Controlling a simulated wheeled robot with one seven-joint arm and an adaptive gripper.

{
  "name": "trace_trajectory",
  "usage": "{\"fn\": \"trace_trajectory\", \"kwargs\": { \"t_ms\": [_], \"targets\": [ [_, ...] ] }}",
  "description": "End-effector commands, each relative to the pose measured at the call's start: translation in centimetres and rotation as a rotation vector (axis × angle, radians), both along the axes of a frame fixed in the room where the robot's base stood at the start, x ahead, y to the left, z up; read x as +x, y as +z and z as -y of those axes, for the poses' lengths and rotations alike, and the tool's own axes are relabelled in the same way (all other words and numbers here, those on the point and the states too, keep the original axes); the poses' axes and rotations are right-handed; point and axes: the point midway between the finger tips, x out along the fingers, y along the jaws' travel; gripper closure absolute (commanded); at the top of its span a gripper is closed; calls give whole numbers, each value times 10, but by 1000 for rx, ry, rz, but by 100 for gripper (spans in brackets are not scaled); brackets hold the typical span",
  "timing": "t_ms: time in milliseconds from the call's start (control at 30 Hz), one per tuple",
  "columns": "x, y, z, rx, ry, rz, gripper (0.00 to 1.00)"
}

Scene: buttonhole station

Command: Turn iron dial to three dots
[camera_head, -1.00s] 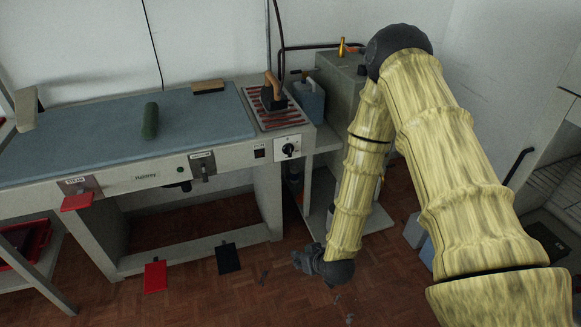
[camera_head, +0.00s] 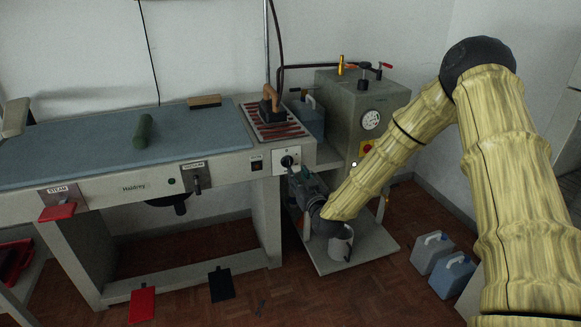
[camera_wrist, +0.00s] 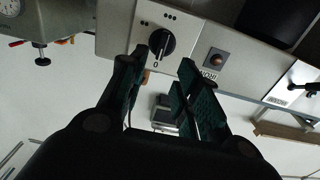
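The iron dial (camera_head: 288,161) is a black knob on a white plate at the right end of the ironing table's front. In the wrist view the dial (camera_wrist: 162,42) shows close up, with groups of dots on its plate and a 0 at the picture's lower side. A pale mark on the knob seems to lie toward the 0. My gripper (camera_head: 297,176) is just below and in front of the dial. In the wrist view my gripper (camera_wrist: 163,60) is open, its fingers apart with the dial framed between their tips; contact cannot be told.
The iron switch (camera_wrist: 215,59) is beside the dial. The iron (camera_head: 270,104) rests on its red-striped stand above. A steam boiler (camera_head: 350,105) with gauge and valves stands right of the table, close to my arm. Canisters (camera_head: 451,275) stand on the floor at right.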

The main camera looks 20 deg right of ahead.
Motion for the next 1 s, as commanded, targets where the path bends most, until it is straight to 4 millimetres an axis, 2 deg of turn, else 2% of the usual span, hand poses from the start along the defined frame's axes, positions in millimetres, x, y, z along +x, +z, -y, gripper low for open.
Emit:
{"fn": "trace_trajectory", "kwargs": {
  "t_ms": [300, 500, 933, 1000],
  "targets": [
    [51, 0, -2, -1, 0, 0, 68],
    [71, -1, -3, 0, 1, -1, 68],
    [78, -1, -3, 0, 1, -1, 68],
    [78, -1, -3, 0, 1, -1, 81]
  ]
}}
